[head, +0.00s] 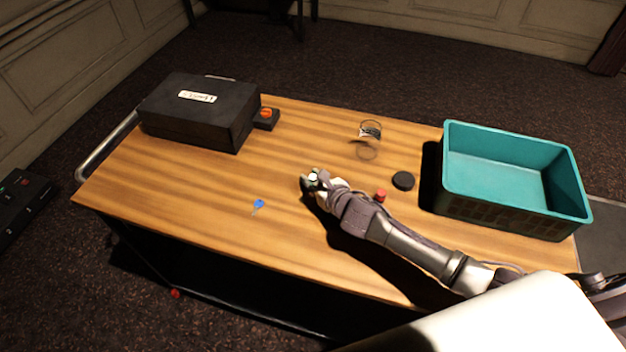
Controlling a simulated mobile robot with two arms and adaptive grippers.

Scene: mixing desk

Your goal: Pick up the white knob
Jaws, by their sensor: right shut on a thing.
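The white knob (313,176) shows as a small pale spot at the tip of my right gripper (308,183). My right arm reaches in from the lower right, over the middle of the wooden table. The right gripper is shut on the white knob, and its fingers hide much of it. I cannot tell whether the knob touches the table or is a little above it. My left gripper is not in the head view.
A black box (190,125) and a small block with an orange top (266,117) stand back left. A clear glass (370,132), black disc (403,181), red knob (380,195) and teal crate (515,221) are right. A blue key (258,205) lies front left.

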